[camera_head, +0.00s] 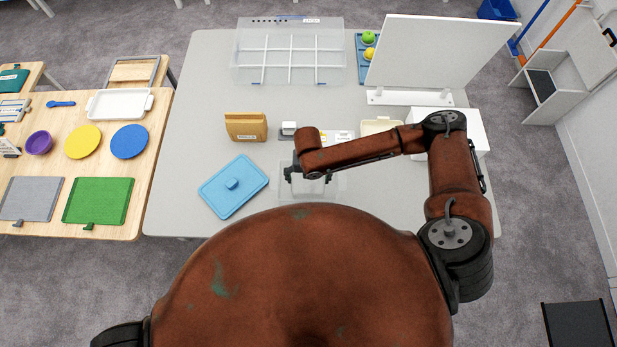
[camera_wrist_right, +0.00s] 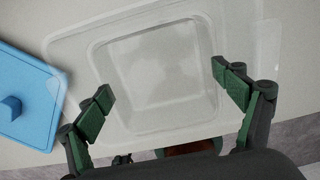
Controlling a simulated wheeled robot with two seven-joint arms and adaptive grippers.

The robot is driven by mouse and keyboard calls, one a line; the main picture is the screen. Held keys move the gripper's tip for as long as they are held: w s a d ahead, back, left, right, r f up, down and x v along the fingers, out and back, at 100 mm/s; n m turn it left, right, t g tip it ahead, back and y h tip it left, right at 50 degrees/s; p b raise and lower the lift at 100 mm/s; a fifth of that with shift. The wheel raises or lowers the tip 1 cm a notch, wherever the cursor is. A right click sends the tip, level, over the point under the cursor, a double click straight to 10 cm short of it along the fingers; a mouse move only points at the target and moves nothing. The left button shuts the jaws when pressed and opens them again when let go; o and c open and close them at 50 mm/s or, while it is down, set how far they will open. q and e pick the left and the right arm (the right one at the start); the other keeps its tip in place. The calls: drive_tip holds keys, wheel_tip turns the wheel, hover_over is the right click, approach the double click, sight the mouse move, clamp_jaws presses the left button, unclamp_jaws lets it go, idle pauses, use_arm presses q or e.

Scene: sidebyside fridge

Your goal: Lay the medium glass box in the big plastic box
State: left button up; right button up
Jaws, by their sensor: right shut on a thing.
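My right gripper (camera_head: 307,176) is over the front middle of the grey table. In the right wrist view its two green-padded fingers (camera_wrist_right: 162,83) stand wide apart, shut on a clear box, the medium glass box (camera_wrist_right: 155,100). A larger clear tray-like box, which looks like the big plastic box (camera_wrist_right: 62,47), shows around and behind it; its pale rim extends past the glass box on the left and top. In the head view both are faint and partly hidden by my arm. I cannot tell whether the glass box touches the bottom. My left gripper is out of view.
A blue lid (camera_head: 240,190) lies left of the boxes; it also shows in the wrist view (camera_wrist_right: 22,100). A tan box (camera_head: 246,127) and a divided clear container (camera_head: 290,55) stand farther back. A white panel (camera_head: 435,50) rises at back right. The table's left strip is bare.

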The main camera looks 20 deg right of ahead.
sight(308, 184)
drive_tip(key=o, duration=1.3)
wheel_tip(308, 184, up, 12)
drive_tip(key=shift+r, duration=0.1)
idle(0.4)
